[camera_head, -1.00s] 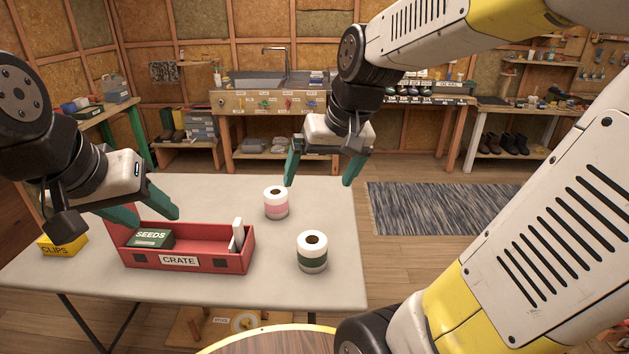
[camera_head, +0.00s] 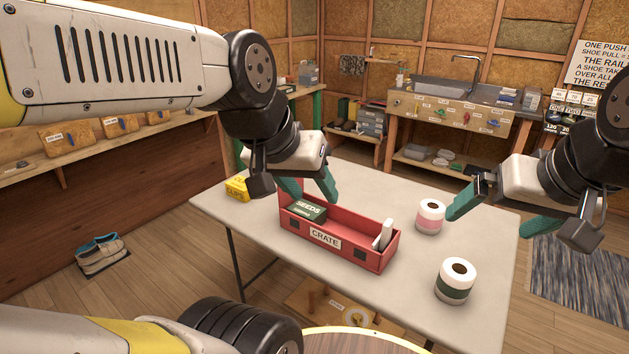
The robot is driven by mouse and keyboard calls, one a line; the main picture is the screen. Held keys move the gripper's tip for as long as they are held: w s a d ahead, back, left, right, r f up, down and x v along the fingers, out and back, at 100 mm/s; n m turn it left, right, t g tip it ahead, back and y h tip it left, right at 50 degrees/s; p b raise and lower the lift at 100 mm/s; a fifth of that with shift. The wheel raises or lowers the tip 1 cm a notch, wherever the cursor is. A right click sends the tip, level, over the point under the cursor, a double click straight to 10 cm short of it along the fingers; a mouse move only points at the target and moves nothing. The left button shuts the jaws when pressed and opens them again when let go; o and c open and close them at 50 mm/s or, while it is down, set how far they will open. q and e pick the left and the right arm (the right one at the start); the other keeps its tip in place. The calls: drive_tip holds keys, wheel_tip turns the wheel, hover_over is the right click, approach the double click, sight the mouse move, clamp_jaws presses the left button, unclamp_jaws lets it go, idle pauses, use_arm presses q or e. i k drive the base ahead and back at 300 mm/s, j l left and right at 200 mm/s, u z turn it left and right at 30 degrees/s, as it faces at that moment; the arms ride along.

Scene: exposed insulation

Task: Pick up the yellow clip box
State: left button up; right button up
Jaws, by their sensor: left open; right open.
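The yellow clip box (camera_head: 237,189) lies on the left end of the pale table (camera_head: 330,285), left of the red crate. Its right side is close to my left gripper and arm in the picture. My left gripper (camera_head: 318,196) is open above the back left part of the crate, with its green fingers pointing down and right. It holds nothing. My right gripper (camera_head: 487,222) is open and empty near the right side of the table, beside the pink-banded roll.
The red crate (camera_head: 325,238) holds a dark green seeds box (camera_head: 307,209) and a white item (camera_head: 383,236). A pink-banded roll (camera_head: 430,217) and a green-banded roll (camera_head: 455,281) stand to its right. Shoes (camera_head: 102,253) lie on the floor at left.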

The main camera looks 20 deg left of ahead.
sight(236, 187)
drive_tip(key=u, duration=1.2)
